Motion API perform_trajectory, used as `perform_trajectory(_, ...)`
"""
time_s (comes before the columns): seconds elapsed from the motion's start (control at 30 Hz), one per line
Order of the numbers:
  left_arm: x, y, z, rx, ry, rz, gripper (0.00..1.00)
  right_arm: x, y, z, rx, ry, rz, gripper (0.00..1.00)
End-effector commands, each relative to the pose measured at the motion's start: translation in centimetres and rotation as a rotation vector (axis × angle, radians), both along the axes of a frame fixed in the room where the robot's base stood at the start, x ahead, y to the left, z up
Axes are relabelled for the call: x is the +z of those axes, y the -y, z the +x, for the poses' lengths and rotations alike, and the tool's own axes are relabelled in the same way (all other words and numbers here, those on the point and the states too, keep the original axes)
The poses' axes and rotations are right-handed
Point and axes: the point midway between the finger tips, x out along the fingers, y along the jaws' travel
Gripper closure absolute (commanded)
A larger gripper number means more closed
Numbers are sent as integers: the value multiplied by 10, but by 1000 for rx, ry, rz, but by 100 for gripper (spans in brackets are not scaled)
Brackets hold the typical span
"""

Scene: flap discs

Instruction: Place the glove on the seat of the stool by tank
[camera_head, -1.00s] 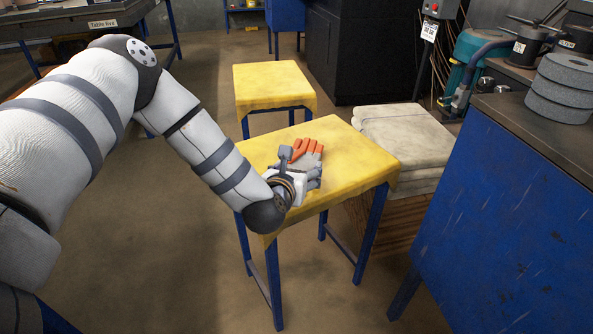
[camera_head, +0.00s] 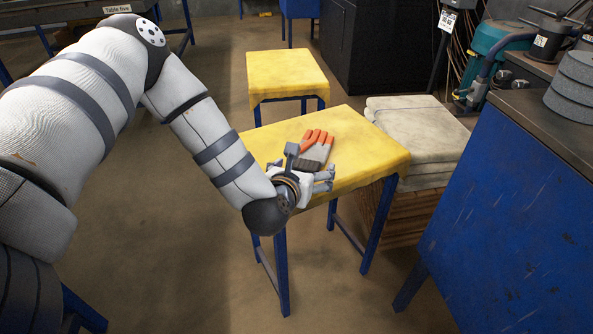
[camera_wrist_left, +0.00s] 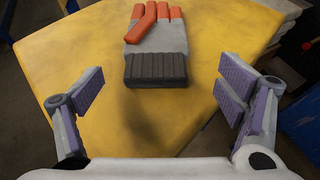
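The glove (camera_head: 317,147) is grey with orange fingers and a dark cuff. It lies flat on the yellow seat of the nearer stool (camera_head: 362,150), and it also shows in the left wrist view (camera_wrist_left: 157,45), with its cuff toward me. My left gripper (camera_head: 318,180) is just in front of the cuff, low over the near part of the seat. In the left wrist view its fingers (camera_wrist_left: 158,103) are wide apart with nothing between them, clear of the glove. My right gripper is in neither view. No tank can be made out with certainty.
A second yellow-topped stool (camera_head: 287,75) stands behind the nearer one. Folded grey sacks (camera_head: 418,130) are stacked to the right. A blue workbench (camera_head: 510,220) bearing grinding discs (camera_head: 578,85) fills the right side. The floor (camera_head: 190,260) at the left is open.

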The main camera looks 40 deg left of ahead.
Motion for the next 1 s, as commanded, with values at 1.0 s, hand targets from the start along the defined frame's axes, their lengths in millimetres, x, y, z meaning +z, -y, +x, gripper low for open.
perform_trajectory(1.0, -177, 139, -434, -2469, -789, 1123, 12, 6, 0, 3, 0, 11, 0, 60)
